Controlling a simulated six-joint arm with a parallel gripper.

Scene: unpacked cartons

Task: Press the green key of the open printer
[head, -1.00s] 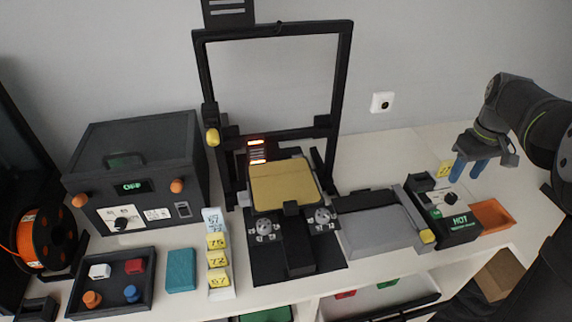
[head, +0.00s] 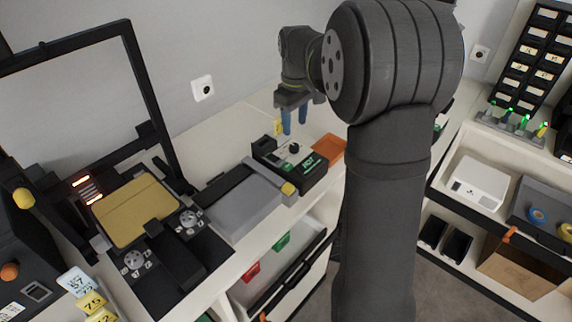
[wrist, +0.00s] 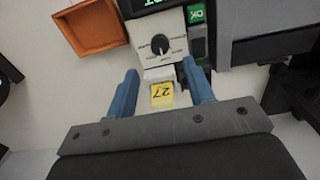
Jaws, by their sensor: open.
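The open-frame printer (head: 150,75) with a gold bed (head: 135,210) stands at the left of the head view. A black control box (head: 290,165) reading HOT is on the bench to its right; the wrist view shows its knob panel (wrist: 158,44) and a green key (wrist: 196,14) marked OK. Whether this box belongs to the printer I cannot tell. My gripper (head: 294,122) is open and empty, behind the box in the head view. In the wrist view its blue fingers (wrist: 160,70) are either side of a white block with a yellow 27 tag (wrist: 162,94), apart from the key.
An orange tray (head: 330,147) is beside the control box. My arm covers the middle of the head view. A white wall with a socket (head: 203,88) is behind.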

